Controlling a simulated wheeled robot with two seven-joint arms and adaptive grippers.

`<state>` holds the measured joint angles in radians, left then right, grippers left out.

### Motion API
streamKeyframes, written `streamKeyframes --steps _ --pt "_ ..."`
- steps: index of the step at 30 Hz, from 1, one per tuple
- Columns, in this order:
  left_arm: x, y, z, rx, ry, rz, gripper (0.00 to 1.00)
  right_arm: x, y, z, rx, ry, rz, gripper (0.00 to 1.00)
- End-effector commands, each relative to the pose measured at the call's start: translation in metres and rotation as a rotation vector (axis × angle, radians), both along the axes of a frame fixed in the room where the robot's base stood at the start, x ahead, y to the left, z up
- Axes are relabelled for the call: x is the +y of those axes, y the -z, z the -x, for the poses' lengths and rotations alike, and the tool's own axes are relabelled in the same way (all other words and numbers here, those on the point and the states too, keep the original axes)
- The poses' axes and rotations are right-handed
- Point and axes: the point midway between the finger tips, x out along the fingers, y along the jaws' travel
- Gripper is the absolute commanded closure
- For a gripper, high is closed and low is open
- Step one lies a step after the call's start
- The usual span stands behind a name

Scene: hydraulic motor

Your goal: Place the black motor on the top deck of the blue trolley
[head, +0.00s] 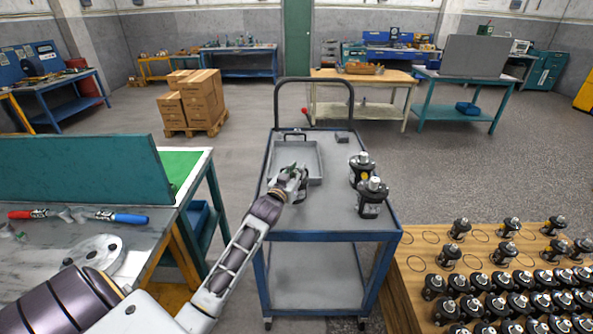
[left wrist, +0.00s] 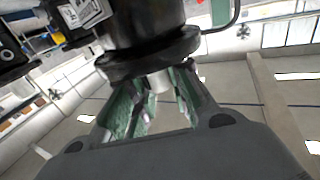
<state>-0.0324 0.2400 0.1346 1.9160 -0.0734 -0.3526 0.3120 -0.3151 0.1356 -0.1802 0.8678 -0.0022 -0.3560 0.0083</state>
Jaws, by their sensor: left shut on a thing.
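The blue trolley (head: 385,229) stands in front of me with a grey top deck. My left gripper (head: 293,174) is over the left part of the deck, by the front of a grey tray. It is shut on a black motor (head: 302,191), mostly hidden behind the gripper in the head view. In the left wrist view, the motor's black body and flange (left wrist: 150,50) show beyond the fingers (left wrist: 160,100), which close around its pale shaft. I cannot tell whether the motor touches the deck. Two other black motors stand upright on the deck's right side, one behind (head: 360,168) the other (head: 372,199). My right gripper is out of view.
The grey tray (head: 315,160) lies on the deck's back left, with a small grey block (head: 342,137) to its right. A wooden table (head: 408,290) with many black motors stands at right. A workbench (head: 150,225) with a green panel is at left.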

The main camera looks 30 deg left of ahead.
Motion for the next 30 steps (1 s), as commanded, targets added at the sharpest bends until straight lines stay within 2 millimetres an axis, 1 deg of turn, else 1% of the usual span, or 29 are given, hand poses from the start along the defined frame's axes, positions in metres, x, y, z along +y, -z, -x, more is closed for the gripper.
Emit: streamKeyframes --steps 1,6,10,13,16,21,25,30 --pt "0.000 -0.006 0.000 -0.011 0.001 -0.002 1.00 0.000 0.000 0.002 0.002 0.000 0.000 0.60" --pt "0.000 -0.005 0.000 -0.011 0.001 -0.003 1.00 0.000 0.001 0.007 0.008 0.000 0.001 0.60" --pt "0.000 0.001 0.000 -0.010 0.001 -0.002 1.00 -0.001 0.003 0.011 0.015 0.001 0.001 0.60" --pt "0.000 0.010 0.000 -0.009 0.001 -0.002 1.00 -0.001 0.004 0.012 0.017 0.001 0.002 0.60" --pt "0.000 0.019 0.000 -0.009 0.000 -0.002 1.00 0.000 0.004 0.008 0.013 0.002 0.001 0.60" --pt "0.000 0.030 0.000 -0.010 0.001 -0.002 1.00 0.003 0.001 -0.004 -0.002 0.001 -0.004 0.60" --pt "0.000 0.032 0.000 -0.012 0.001 -0.002 1.00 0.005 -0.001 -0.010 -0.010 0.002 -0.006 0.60" --pt "0.000 0.032 0.000 -0.011 0.001 -0.002 1.00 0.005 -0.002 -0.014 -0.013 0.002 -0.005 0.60"
